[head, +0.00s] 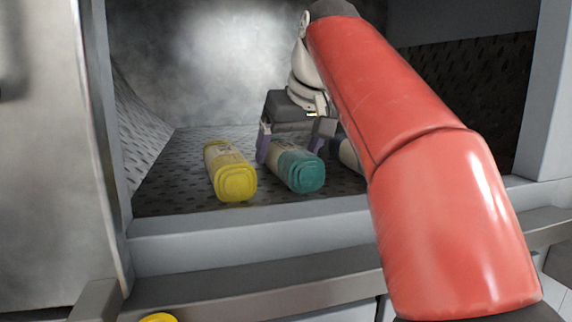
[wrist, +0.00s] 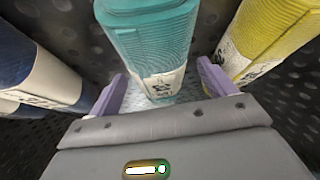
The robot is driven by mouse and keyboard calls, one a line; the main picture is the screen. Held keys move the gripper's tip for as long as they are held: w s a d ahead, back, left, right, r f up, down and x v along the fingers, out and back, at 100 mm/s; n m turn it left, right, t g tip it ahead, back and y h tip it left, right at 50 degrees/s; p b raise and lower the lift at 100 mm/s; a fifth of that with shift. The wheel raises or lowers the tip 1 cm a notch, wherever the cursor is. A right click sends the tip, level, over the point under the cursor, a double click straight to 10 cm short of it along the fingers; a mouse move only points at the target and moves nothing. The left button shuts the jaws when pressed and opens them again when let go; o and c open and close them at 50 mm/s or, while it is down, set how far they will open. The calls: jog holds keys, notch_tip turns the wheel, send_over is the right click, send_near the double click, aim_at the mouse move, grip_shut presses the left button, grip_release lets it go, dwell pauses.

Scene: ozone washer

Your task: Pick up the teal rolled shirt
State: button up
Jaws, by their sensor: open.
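The teal rolled shirt (head: 299,169) lies on the perforated floor of the washer chamber, with a pale labelled band around its far part. In the wrist view the teal rolled shirt (wrist: 150,45) is straight ahead, its labelled end between the finger tips. My gripper (head: 290,142) is at the far end of the roll, one purple finger on each side of it. The wrist view shows my gripper (wrist: 162,85) open, with a gap beside each finger; I cannot tell if either touches the roll.
A yellow rolled shirt (head: 230,171) lies close on the left in the head view. A navy and white roll (wrist: 40,75) lies on the other side, mostly hidden by my arm in the head view. The chamber's front sill (head: 240,235) crosses below.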

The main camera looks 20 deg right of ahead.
jog(key=x, duration=0.3)
jog(key=shift+d, duration=0.1)
jog(key=shift+r, duration=0.1)
jog(key=shift+c, duration=0.3)
jog(key=c, duration=1.1)
